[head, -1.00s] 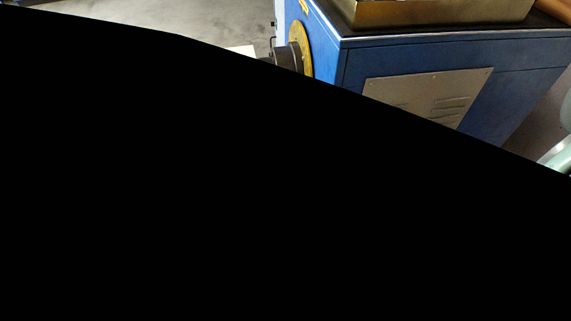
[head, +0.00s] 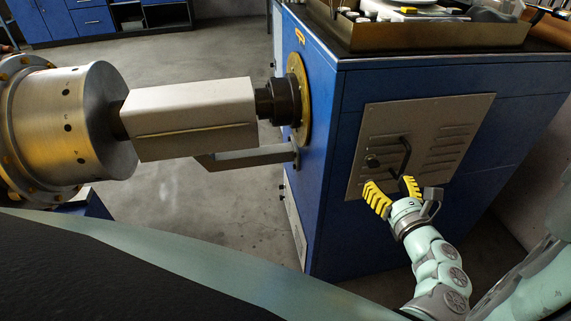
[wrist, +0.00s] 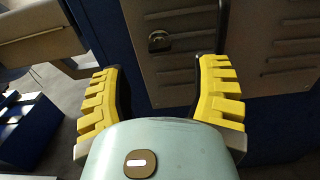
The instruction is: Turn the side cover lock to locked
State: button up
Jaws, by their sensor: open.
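The side cover (head: 452,125) is a grey-beige louvred plate on the blue cabinet's side. My gripper (head: 394,187) has yellow ribbed fingers spread open and empty, just below the lock and handle. It also shows in the wrist view (wrist: 157,66). It appears apart from the lock.
The blue cabinet (head: 325,150) carries a tray (head: 430,38) on top. A metal shaft housing (head: 190,110) and a large silver drum (head: 85,125) reach out from its left face. Bare concrete floor (head: 220,220) lies below them. A blue workbench (head: 100,22) stands at the back.

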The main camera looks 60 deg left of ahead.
aim_at(375, 167)
jog(key=b+x, duration=0.1)
jog(key=x, duration=0.6)
jog(key=shift+a, duration=0.15)
jog(key=shift+o, duration=0.3)
grip_shut()
